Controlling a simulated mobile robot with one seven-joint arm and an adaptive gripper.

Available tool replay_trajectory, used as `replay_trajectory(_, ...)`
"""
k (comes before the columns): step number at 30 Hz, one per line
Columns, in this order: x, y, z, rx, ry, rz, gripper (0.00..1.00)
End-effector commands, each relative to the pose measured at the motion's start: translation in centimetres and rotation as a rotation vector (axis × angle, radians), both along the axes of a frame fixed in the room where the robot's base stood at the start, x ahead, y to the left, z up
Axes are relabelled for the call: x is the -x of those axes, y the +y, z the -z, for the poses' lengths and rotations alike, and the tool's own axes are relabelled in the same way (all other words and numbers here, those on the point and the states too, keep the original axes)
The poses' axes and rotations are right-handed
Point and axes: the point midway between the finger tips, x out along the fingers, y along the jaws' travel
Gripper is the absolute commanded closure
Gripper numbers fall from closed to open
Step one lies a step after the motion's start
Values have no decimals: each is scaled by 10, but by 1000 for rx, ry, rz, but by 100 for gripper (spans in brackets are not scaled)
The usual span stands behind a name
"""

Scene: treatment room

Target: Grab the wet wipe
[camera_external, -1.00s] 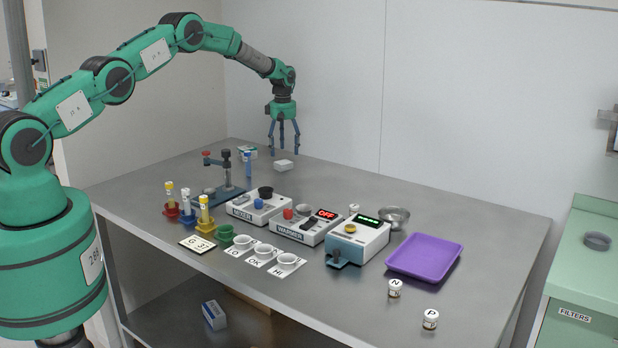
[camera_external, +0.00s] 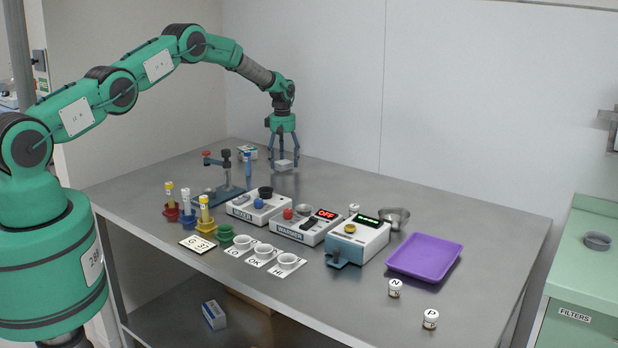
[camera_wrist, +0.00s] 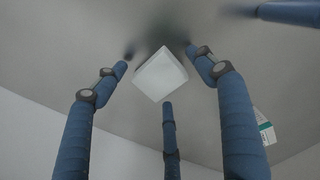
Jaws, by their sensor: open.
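The wet wipe appears to be the small white packet (camera_external: 285,164) lying on the back part of the grey table, near the wall. In the wrist view it is a white block (camera_wrist: 160,75) set at an angle between the fingertips. My gripper (camera_external: 283,160) is right over it, pointing down, with its three blue fingers spread around the packet. In the wrist view my gripper (camera_wrist: 165,75) is open, and no finger is clearly seen pressing on the packet. The fingertips look close to the table top.
A white and green box (camera_external: 247,151) lies just left of my gripper.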

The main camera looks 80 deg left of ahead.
Motion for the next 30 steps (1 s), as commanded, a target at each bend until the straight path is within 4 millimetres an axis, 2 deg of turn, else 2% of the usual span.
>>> replay_trajectory(7,0,0,0,0,0,0,30)
replay_trajectory(8,0,0,0,0,0,0,34)
replay_trajectory(12,0,0,0,0,0,0,62)
replay_trajectory(13,0,0,0,0,0,0,65)
replay_trajectory(25,0,0,-1,0,0,0,65)
replay_trajectory(30,0,0,-10,-1,-1,0,65)
